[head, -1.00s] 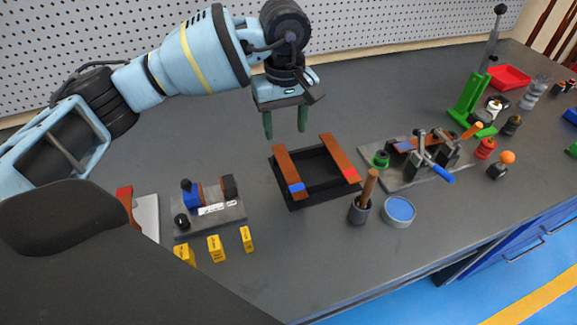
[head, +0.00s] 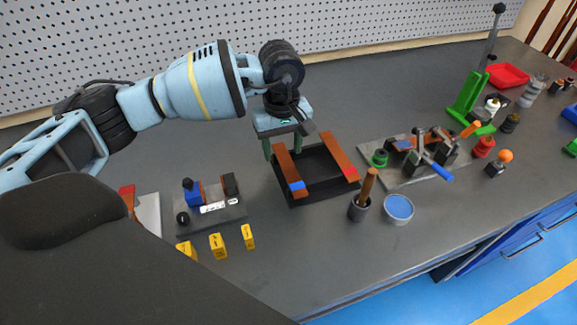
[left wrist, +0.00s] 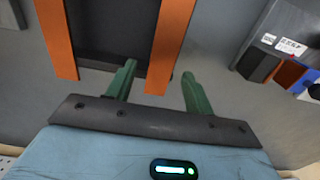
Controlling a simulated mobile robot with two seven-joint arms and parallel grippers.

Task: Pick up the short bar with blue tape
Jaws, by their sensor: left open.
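The short bar with blue tape (head: 286,167) is copper-coloured and lies across the left side of a black tray (head: 323,193). Its blue tape is at the near end. My left gripper (head: 283,150) is open at the bar's far end. In the left wrist view the bar (left wrist: 167,45) shows between the two green fingers of the gripper (left wrist: 159,70), with no clear contact. The tape is outside that view. A second bar, with red tape (head: 337,155), lies on the tray's right side. My right gripper is not in view.
A small fixture with a blue block (head: 192,191) stands left of the tray, with several yellow blocks in front. A cup with a wooden handle (head: 361,208) and a blue-topped round tin (head: 398,209) stand front right. A clamp fixture (head: 425,150) is on the right.

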